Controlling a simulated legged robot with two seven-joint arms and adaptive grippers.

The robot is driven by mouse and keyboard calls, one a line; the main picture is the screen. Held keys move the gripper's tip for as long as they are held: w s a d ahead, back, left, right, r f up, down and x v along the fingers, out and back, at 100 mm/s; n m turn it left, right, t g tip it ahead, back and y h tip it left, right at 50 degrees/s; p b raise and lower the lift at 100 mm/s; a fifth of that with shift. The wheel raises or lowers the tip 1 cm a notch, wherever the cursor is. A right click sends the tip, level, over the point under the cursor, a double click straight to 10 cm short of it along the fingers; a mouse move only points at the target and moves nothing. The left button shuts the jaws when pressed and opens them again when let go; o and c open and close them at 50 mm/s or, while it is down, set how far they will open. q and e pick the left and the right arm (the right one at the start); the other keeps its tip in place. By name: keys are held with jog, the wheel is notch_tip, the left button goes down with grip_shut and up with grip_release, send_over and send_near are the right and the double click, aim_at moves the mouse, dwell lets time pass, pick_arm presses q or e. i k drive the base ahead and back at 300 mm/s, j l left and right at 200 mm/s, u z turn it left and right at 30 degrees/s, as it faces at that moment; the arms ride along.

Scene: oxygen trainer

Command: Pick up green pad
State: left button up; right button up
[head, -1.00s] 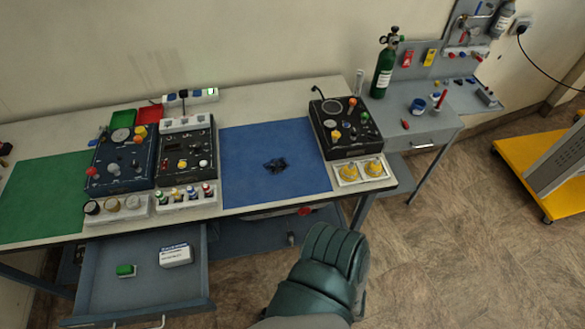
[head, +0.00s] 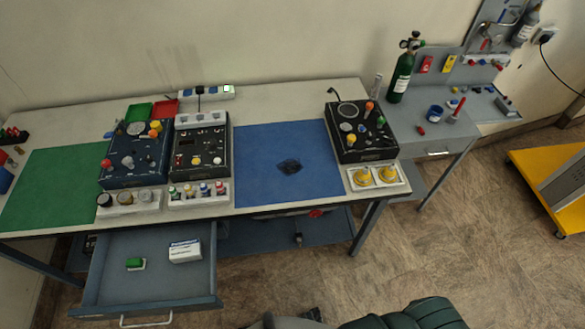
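A small green block-like pad (head: 135,264) lies in the open drawer (head: 150,293) at the lower left, with a pale edge showing at its side. It lies to the left of a white box with blue print (head: 185,250) and apart from it. A large flat green mat (head: 55,190) also covers the left end of the workbench (head: 290,101). Neither of my grippers shows in the head view, so their states are hidden.
Control boxes (head: 135,155) stand on the bench. A dark green ribbed padded thing (head: 425,314), seemingly a chair, is at the bottom edge. Floor to the right is mostly clear.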

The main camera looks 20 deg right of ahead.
aim_at(136, 264)
jog(key=u, duration=1.5)
